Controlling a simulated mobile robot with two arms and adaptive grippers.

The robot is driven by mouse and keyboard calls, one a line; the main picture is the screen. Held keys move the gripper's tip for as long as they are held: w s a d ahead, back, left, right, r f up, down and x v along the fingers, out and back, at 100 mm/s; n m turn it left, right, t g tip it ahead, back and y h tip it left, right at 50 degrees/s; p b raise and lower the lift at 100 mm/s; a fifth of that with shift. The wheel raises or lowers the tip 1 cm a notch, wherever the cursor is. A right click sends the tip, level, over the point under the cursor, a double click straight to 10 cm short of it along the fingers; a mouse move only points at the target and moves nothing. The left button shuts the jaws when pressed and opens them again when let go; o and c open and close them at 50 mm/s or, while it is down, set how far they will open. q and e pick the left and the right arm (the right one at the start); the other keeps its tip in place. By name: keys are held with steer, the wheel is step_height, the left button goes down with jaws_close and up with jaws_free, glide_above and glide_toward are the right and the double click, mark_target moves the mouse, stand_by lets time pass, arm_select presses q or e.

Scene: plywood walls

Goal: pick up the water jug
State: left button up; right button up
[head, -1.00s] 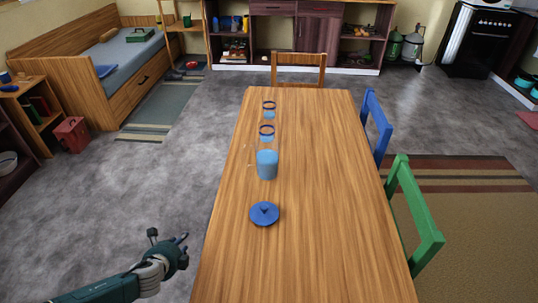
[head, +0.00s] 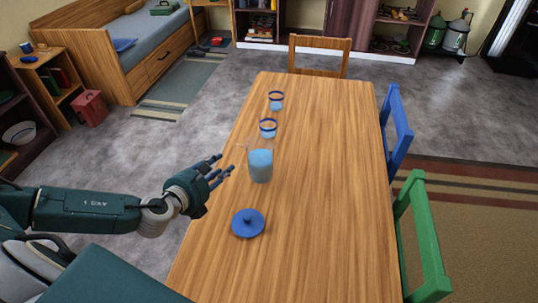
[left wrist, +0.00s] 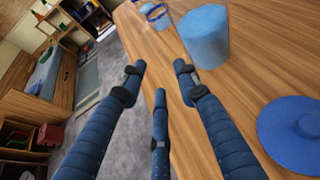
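The water jug (head: 260,163) is clear with blue water in it and stands upright on the wooden table, near its left edge. In the left wrist view the jug (left wrist: 206,38) is at the upper middle, beyond my fingers. A blue lid (head: 248,223) lies on the table in front of the jug; the lid also shows in the left wrist view (left wrist: 295,135). My left gripper (head: 222,170) is open and empty, just left of the jug and apart from it. My right gripper is not in view.
Two blue-rimmed glasses (head: 268,129) (head: 276,101) stand behind the jug on the table (head: 325,200). The table's right side is clear. A green chair (head: 422,240) and a blue chair (head: 398,128) stand at the right, a wooden chair (head: 320,56) at the far end.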

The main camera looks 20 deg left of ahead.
mark_target(234, 158)
arm_select(q)
steer(key=x, duration=0.3)
steer(key=shift+w+a+f, duration=0.1)
steer(key=shift+w+a, duration=0.05)
steer(key=shift+a, duration=0.15)
steer(key=x, duration=0.3)
steer(key=p+x, duration=0.1)
steer(key=x, duration=0.2)
steer(key=shift+d+f, duration=0.2)
steer(key=shift+f, duration=0.15)
steer(key=shift+c, duration=0.5)
jaws_close()
steer(key=shift+r, duration=0.15)
